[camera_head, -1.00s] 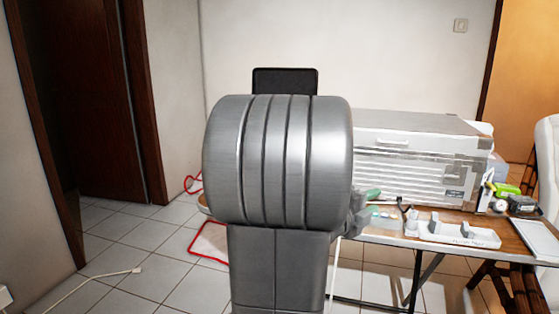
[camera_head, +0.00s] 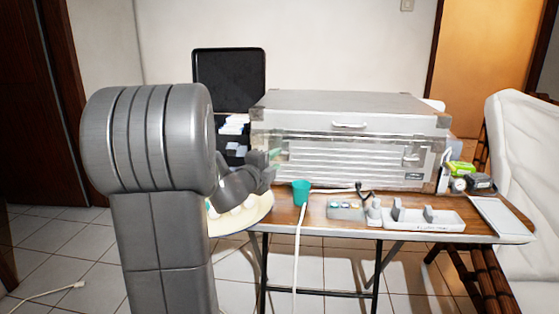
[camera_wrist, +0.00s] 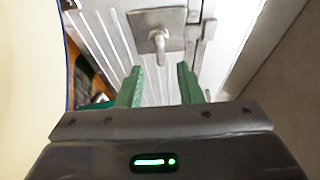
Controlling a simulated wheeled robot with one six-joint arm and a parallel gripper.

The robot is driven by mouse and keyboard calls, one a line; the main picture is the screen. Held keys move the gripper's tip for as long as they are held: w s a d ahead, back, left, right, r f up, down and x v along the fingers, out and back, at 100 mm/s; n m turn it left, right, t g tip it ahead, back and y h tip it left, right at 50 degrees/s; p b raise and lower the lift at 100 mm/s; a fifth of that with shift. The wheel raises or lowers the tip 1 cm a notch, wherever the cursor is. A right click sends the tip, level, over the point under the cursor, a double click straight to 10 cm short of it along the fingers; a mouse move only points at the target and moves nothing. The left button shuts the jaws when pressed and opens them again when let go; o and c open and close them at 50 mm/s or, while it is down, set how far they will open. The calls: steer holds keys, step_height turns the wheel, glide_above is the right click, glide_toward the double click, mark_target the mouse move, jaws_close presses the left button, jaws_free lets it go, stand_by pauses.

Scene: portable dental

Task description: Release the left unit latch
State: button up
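The silver unit (camera_head: 345,112) is a ribbed metal case standing on the wooden table in the head view. In the wrist view its latch (camera_wrist: 157,40) is a metal plate with a short lever, on the ribbed front close to a metal corner edge. My gripper (camera_wrist: 160,72) is open, its two green fingers apart, with the latch lever just beyond the gap between the tips. I see no contact. In the head view my gripper (camera_head: 273,157) is at the unit's left front and hides the left latch. A right latch (camera_head: 410,155) shows on the front.
A green cup (camera_head: 301,192), a small tray (camera_head: 346,212) and a white holder (camera_head: 436,222) stand along the table's front (camera_head: 480,233). A round pale tray (camera_head: 243,219) is at its left. An open black case (camera_head: 229,85) is behind my arm.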

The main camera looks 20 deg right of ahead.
mark_target(283, 155)
steer(key=shift+x, duration=2.2)
steer(key=shift+a, duration=0.1)
steer(key=shift+c, duration=0.4)
jaws_close()
